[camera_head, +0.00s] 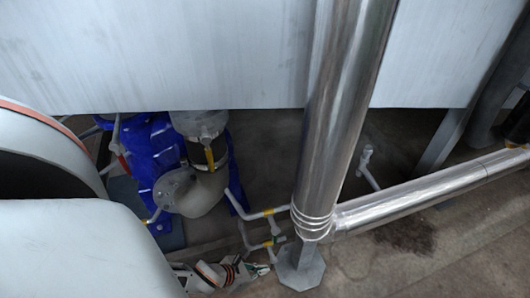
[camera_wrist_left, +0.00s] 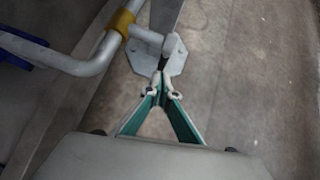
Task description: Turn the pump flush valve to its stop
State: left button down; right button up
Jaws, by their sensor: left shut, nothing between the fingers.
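The pump (camera_head: 195,192) has a grey casing on a blue base, at the left of the head view. Thin grey pipes with yellow bands run from it toward the steel column. A small branch fitting with a yellow band (camera_head: 268,243) sits low beside the column's foot; I cannot tell for sure that it is the flush valve. The left wrist view shows a grey pipe with a yellow collar (camera_wrist_left: 123,22) and a short T-shaped end (camera_wrist_left: 155,40). My left gripper (camera_head: 268,270) is just below this fitting. Its fingertips (camera_wrist_left: 158,82) are shut and empty, close to the T-shaped end; contact is unclear.
A thick shiny steel column (camera_head: 340,110) rises right of the gripper, on a grey foot plate (camera_head: 300,268). A wrapped horizontal pipe (camera_head: 430,190) runs right from it. A large grey panel (camera_head: 180,55) hangs above. Bare floor (camera_head: 420,265) lies at the lower right.

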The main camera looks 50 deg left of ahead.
pick_arm(q)
jog(key=shift+w+f, duration=0.1)
jog(key=shift+w, duration=0.2)
jog(key=shift+w+d, duration=0.1)
